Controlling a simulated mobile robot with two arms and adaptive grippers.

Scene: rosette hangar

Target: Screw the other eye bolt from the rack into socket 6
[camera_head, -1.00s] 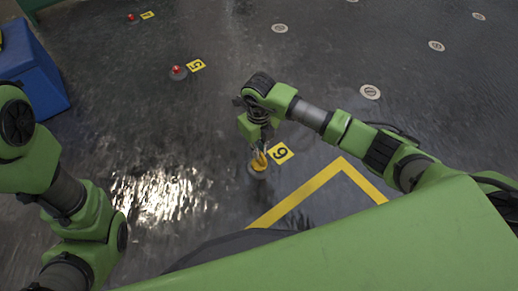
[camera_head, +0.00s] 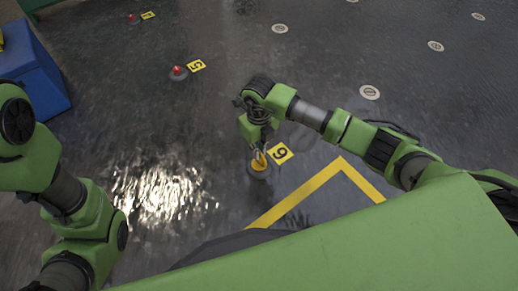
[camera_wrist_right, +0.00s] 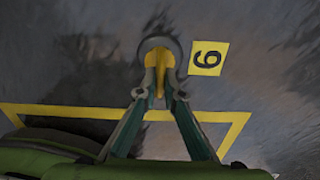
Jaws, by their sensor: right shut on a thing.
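Socket 6 (camera_head: 261,170) is a round grey fitting in the floor beside a yellow tag marked 6 (camera_head: 279,153). The tag (camera_wrist_right: 208,58) also shows in the right wrist view, to the right of the socket (camera_wrist_right: 160,43). My right gripper (camera_head: 258,152) points down over the socket. It is shut on a yellow eye bolt (camera_wrist_right: 158,62), which is at the socket. The bolt's lower end is hidden, so I cannot tell how deep it sits. My left arm is at the left edge of the head view; its gripper is out of frame.
Socket 5 (camera_head: 179,73), with a red top, lies farther off beside its yellow tag (camera_head: 196,65). Another red-topped socket (camera_head: 133,18) is at the top left. A blue box (camera_head: 38,85) stands at the left. A yellow floor line (camera_head: 300,195) runs close by. The floor between is clear.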

